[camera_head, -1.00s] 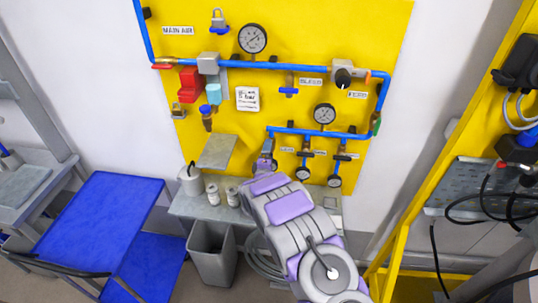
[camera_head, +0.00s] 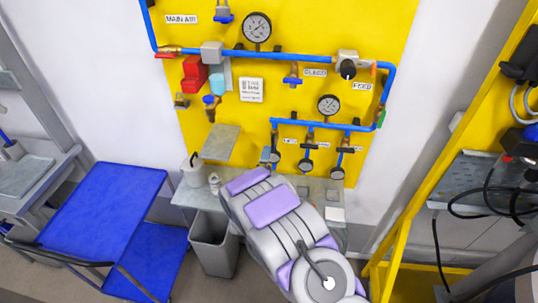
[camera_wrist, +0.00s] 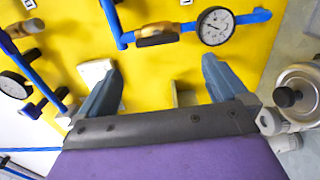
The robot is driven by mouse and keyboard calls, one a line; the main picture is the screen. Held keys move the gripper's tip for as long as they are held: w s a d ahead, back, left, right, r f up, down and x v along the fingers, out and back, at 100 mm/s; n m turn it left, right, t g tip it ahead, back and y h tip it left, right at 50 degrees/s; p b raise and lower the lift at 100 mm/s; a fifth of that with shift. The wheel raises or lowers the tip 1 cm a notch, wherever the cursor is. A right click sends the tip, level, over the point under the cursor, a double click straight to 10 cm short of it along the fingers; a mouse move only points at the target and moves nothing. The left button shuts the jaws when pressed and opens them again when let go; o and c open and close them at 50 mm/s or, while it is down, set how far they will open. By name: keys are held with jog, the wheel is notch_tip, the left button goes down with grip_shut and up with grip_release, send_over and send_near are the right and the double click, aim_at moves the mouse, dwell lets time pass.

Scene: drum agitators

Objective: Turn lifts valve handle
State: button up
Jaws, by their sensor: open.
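The lower blue pipe (camera_head: 325,124) on the yellow panel has several short valve branches. A small label (camera_head: 291,142) beside the left branch is too blurred to read, so I cannot tell for sure which valve is the lifts one. In the wrist view, a valve with a brass body and a dark handle (camera_wrist: 157,40) sits on a blue pipe beside a white-faced gauge (camera_wrist: 215,25). My gripper (camera_wrist: 160,64) is open and empty. Its fingertips point toward the panel, below that handle in the picture and apart from it. In the head view my arm hides most of the gripper.
A grey shelf (camera_head: 190,196) with a mug (camera_head: 193,170) and a small bottle (camera_head: 214,183) juts out below the panel. A grey bin (camera_head: 213,247) stands under it. A blue table (camera_head: 105,205) is at left, a yellow frame (camera_head: 425,190) at right. A steel pot-like part (camera_wrist: 300,90) shows right of my gripper.

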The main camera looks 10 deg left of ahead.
jog(key=s, duration=0.8)
jog(key=shift+a, duration=0.15)
jog(key=shift+f, duration=0.1)
jog(key=s+d+r+m+g+b, duration=0.1)
jog(key=s+d+m+g+b, duration=0.3)
jog(key=s, duration=1)
jog(key=s+d+r+m+g+b, duration=0.2)
jog(key=s+d+m+g+b, duration=0.3)
jog(key=s+d+m+g, duration=0.3)
jog(key=s+d+r+m+g+b, duration=0.2)
jog(key=s+d+m+g+b, duration=0.2)
jog(key=s, duration=1.8)
jog(key=d+m+g, duration=0.1)
jog(key=d+g, duration=0.2)
jog(key=d, duration=0.5)
jog(key=shift+m+g+y, duration=0.3)
jog(key=shift+m+g, duration=0.1)
